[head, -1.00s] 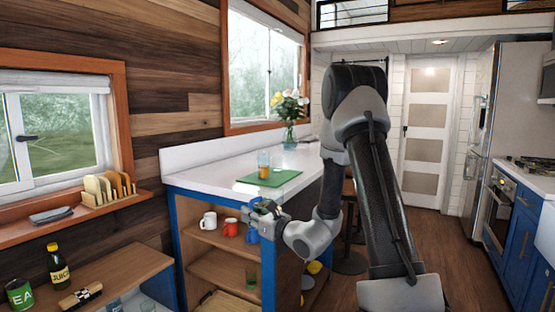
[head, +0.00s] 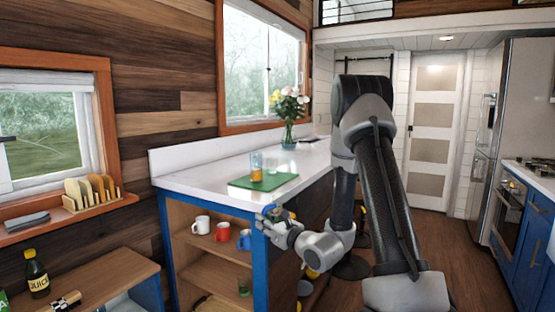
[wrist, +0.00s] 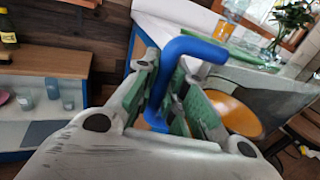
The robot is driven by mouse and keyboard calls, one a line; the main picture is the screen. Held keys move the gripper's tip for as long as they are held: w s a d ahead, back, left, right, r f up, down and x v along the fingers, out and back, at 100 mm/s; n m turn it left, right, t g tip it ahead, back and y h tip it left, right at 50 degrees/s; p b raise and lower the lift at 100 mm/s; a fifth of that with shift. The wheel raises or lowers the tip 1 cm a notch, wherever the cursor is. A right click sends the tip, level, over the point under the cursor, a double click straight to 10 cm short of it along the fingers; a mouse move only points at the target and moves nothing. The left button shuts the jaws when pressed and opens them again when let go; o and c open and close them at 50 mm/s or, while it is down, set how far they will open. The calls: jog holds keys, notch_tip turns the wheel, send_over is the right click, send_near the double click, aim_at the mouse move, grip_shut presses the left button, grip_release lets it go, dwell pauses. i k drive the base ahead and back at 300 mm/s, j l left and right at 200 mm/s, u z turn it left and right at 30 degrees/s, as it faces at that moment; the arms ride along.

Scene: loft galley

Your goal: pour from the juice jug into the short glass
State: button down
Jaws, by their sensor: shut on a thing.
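My gripper (head: 272,214) is shut on a thick blue handle (wrist: 203,48), which I take to be the juice jug's. An orange round patch (wrist: 230,112) beyond the handle looks like juice, but I cannot be sure. In the head view the jug is mostly hidden at my gripper, by the counter's front corner. On the counter, a green board (head: 245,184) carries a glass with amber contents (head: 256,173) and a clear, shorter-looking glass (head: 271,166) beside it. The wrist view also shows something orange (wrist: 236,10) on the counter.
The white counter (head: 205,182) has bare room around the board; a flower vase (head: 289,134) stands farther back. White (head: 201,224), red (head: 222,232) and blue (head: 244,239) mugs sit on the shelf below.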

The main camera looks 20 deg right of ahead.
aim_at(272, 163)
jog(key=i+l, duration=0.15)
jog(key=l, duration=0.25)
jog(key=i+l, duration=0.15)
jog(key=l, duration=0.25)
jog(key=i+l, duration=0.15)
jog(key=l, duration=0.2)
